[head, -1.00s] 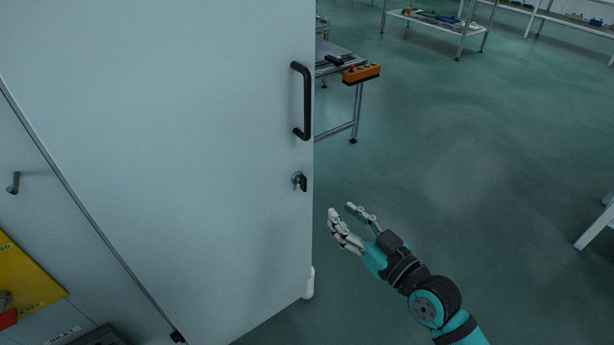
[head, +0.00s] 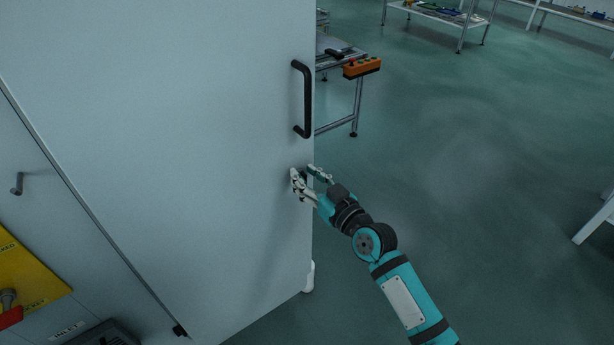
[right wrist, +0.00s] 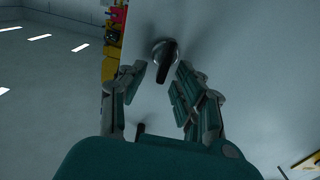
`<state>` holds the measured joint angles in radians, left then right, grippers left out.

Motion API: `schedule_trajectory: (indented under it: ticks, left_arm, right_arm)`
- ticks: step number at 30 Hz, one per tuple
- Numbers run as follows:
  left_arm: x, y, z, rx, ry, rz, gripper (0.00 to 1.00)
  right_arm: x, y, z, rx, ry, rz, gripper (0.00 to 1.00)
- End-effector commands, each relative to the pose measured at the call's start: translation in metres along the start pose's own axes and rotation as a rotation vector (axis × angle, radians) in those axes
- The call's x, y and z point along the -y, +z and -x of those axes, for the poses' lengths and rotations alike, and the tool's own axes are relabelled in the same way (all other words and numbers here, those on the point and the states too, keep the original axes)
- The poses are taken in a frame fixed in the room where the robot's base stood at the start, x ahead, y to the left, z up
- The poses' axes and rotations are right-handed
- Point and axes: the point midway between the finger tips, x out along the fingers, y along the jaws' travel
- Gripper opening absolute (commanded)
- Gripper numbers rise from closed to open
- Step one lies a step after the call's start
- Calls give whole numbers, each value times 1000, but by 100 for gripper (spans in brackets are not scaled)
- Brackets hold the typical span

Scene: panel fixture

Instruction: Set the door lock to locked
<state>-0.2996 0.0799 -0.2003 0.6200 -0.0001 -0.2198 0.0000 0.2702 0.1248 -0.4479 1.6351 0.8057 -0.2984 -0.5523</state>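The door (head: 190,130) is a large pale panel filling the left of the head view. Its lock, a dark knob on a round metal base, shows in the right wrist view (right wrist: 164,58). In the head view my right gripper covers most of the lock. My right gripper (head: 304,175) is at the door's right edge, below the black handle (head: 307,100). In the right wrist view its fingers (right wrist: 160,82) are spread, with the knob just beyond and between the tips, not visibly gripped. My left gripper is not in view.
A yellow panel with a red handle (head: 10,317) is at the lower left. The floor to the right of the door (head: 460,170) is clear.

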Motion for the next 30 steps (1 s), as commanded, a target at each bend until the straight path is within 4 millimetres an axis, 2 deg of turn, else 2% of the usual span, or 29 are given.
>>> schedule_trajectory:
  ticks: [2, 9, 20, 30]
  left_arm:
    - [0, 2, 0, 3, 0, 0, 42]
    - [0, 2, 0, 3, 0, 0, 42]
    - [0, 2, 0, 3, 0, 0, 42]
    - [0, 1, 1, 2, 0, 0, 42]
  right_arm:
    - [0, 0, 0, 0, 0, 0, 30]
    - [0, 0, 0, 0, 0, 0, 0]
    - [-1, -1, 0, -2, 1, -10, 0]
    - [-4, -2, 0, -3, 0, -168, 0]
